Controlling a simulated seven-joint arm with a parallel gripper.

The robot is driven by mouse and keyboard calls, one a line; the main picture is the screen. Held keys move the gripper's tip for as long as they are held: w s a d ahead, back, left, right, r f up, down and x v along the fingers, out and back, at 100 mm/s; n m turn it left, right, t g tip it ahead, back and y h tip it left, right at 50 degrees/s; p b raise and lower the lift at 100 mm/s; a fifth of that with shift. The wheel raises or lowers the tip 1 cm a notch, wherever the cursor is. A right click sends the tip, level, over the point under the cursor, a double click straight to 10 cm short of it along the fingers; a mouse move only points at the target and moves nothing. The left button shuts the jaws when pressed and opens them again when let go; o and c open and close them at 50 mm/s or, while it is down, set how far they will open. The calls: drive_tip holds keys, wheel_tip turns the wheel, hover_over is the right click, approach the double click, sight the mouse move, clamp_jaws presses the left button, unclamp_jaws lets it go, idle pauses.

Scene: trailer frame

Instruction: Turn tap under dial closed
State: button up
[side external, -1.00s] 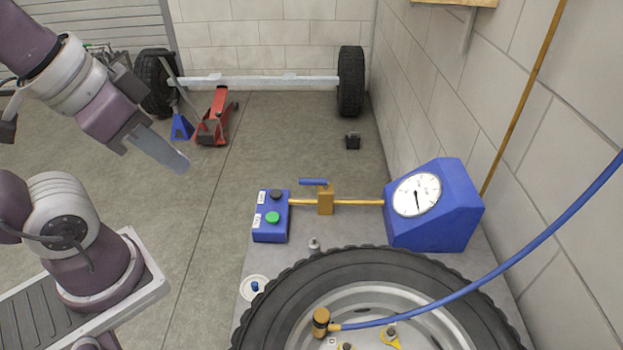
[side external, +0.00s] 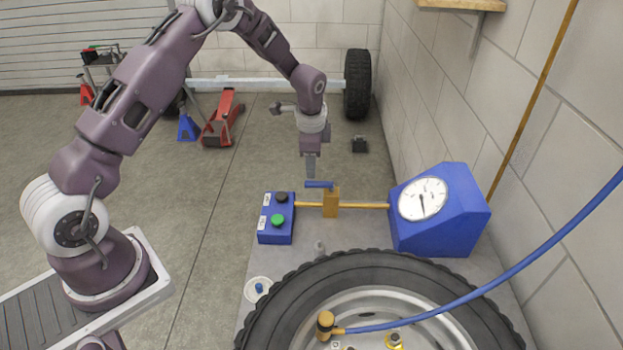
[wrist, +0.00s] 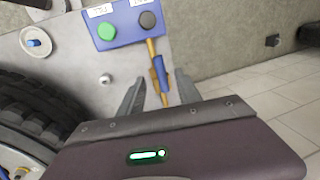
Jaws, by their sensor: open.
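The tap is a brass block (side external: 331,206) on a thin brass pipe, with a blue lever (side external: 319,184) on top. The lever reaches left from the block, roughly along the pipe; it also shows in the wrist view (wrist: 161,72). The white dial (side external: 423,199) sits on a blue housing (side external: 440,240) at the pipe's right end, its needle pointing roughly downward. My gripper (side external: 311,177) points down just above the lever. In the wrist view my gripper (wrist: 161,82) is open, with the lever showing between its fingers; contact cannot be told.
A blue box (side external: 276,230) with green and black buttons stands at the pipe's left end. A large tyre (side external: 290,290) lies in front, with a blue hose (side external: 520,268) running across it to the right. A block wall (side external: 540,150) stands close on the right.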

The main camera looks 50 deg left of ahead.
sight(312, 182)
drive_tip(key=f, duration=0.4)
drive_tip(key=w+a+f, duration=0.1)
drive_tip(key=f, duration=0.2)
drive_tip(key=shift+r, duration=0.1)
clamp_jaws()
idle(1.1)
